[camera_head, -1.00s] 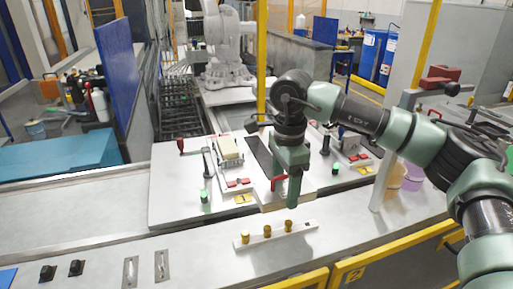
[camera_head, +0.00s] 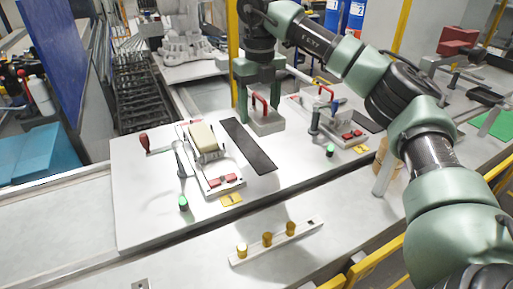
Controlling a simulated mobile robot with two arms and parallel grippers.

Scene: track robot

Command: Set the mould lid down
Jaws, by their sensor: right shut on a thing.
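The mould lid (camera_head: 266,124) is a pale grey block with a red handle on top. My right gripper (camera_head: 261,104) is shut on it at the handle, with the fingers pointing down. The lid is over the white work table (camera_head: 140,205), just right of the black strip (camera_head: 247,146). I cannot tell whether its underside touches the table. A left mould fixture (camera_head: 212,174) holds a beige block (camera_head: 203,138). A right mould fixture (camera_head: 338,128) stands to the right of the lid. My left gripper is not in view.
A white bar (camera_head: 277,241) with yellow knobs lies on the front ledge. Green buttons (camera_head: 183,203) stand by the fixtures. A red-handled lever (camera_head: 145,141) is at the left. A yellow post (camera_head: 233,50) rises behind my gripper. The table's left front area is clear.

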